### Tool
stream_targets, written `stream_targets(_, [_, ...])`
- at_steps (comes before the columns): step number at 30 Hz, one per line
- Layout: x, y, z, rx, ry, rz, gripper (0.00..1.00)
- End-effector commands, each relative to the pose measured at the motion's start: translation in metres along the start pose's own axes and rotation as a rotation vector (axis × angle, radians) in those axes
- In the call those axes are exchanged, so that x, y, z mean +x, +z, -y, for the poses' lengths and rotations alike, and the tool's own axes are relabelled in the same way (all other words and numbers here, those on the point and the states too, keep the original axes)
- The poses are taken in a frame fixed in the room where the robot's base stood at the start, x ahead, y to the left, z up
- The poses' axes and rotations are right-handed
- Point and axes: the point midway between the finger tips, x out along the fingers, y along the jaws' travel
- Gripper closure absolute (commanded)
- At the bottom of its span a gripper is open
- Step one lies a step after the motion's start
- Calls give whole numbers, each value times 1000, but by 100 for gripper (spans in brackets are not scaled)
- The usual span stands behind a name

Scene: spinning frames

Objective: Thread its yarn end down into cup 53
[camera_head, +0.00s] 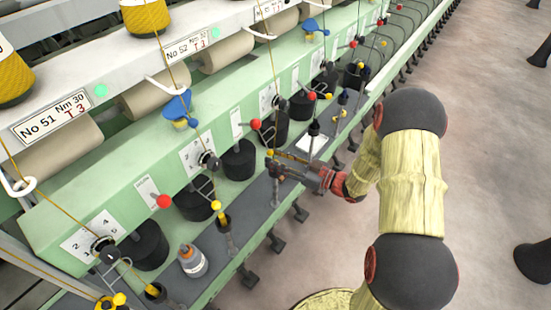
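My gripper (273,163) reaches in from the right to the front edge of the machine, over the dark ledge and beside the row of black cups. Its fingers are small and dark here; I cannot tell whether they are open or shut, or whether yarn is between them. A black cup (239,161) stands just left of the fingertips, and another dark cup (274,128) stands behind them. The cup numbers are too small to read, so I cannot tell which is cup 53. A thin yellow yarn (273,65) runs down toward the green panel; its end is not clear.
A plate reading No 52 (192,47) and one reading No 51 (50,117) mark the upper rail. Red-ball levers (163,201) and yellow-topped posts (222,217) stick out along the row. The floor at right is mostly clear.

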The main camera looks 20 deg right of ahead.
Motion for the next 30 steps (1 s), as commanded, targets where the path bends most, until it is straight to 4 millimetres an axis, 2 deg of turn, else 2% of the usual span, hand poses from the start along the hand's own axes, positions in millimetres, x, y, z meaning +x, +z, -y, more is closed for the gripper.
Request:
stream_targets(15, [-93,0,-1,1,5,0,67])
stream_targets(21, [-111,0,0,1,1,0,67])
stream_targets(30, [-115,0,0,1,0,0,67])
